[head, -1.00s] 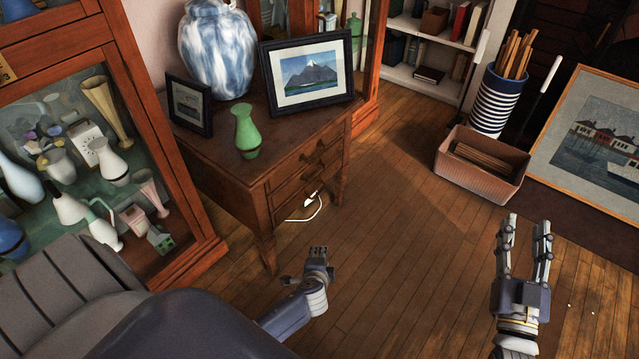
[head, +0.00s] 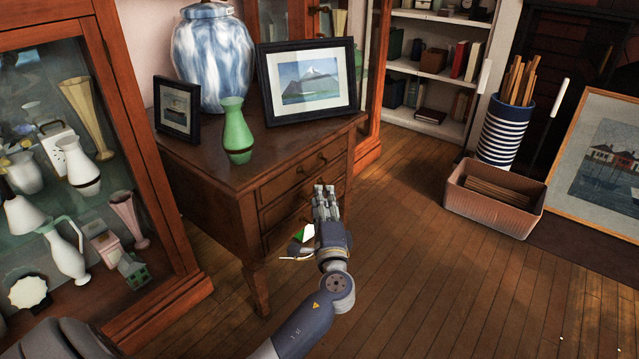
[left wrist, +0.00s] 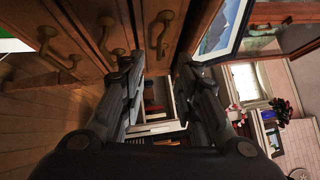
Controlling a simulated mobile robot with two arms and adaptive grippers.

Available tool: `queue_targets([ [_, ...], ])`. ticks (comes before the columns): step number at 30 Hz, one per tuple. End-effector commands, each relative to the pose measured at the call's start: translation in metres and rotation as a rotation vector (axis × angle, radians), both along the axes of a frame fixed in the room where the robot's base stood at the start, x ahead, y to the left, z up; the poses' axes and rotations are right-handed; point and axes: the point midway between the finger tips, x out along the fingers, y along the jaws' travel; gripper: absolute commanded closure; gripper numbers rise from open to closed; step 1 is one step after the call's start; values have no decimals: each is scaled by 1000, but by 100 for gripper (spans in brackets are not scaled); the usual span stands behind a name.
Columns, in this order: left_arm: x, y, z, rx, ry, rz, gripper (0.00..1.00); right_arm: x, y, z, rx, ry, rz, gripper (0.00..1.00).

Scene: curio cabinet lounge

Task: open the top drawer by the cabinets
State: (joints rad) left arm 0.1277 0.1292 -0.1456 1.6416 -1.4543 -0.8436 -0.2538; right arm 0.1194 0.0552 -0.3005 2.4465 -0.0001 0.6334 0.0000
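The small wooden drawer cabinet (head: 200,165) stands between the glass cabinets, with its drawers stacked on the front face. The top drawer (head: 285,183) looks shut, and its metal handle (head: 313,163) shows above my left gripper. In the left wrist view, which is turned sideways, the top drawer's handle (left wrist: 160,32) is the one closest to the picture frame. My left gripper (head: 325,190) is in front of the drawers, its fingers pointing up, and covers part of the lower ones. In the wrist view its fingers (left wrist: 158,75) are apart with nothing between them. My right gripper is out of view.
On the cabinet top stand a green vase (head: 236,132), a blue-and-white vase (head: 212,55), a large framed picture (head: 307,115) and a small frame (head: 177,108). A glass display cabinet (head: 170,235) stands at left. A box (head: 495,200) sits on the floor at right; floor between is clear.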

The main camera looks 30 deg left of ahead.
Motion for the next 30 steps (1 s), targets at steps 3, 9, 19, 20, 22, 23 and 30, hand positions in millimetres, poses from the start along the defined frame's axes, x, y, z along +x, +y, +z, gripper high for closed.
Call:
queue_targets([
  [3, 18, 15, 2, 1, -3, 2, 71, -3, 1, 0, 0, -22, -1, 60],
  [9, 46, 39, 7, -1, -2, 1, 71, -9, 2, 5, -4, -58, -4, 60],
  [19, 68, 57, 11, -2, 1, -1, 71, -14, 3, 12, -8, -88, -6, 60],
  [20, 69, 57, 12, -2, 1, -2, 71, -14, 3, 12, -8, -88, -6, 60],
  [22, 69, 58, 12, -2, 1, -2, 71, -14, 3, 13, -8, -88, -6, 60],
  [23, 69, 58, 12, -2, 1, -2, 71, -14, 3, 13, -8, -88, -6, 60],
  [30, 69, 57, 12, -2, 1, -1, 98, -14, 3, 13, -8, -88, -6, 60],
])
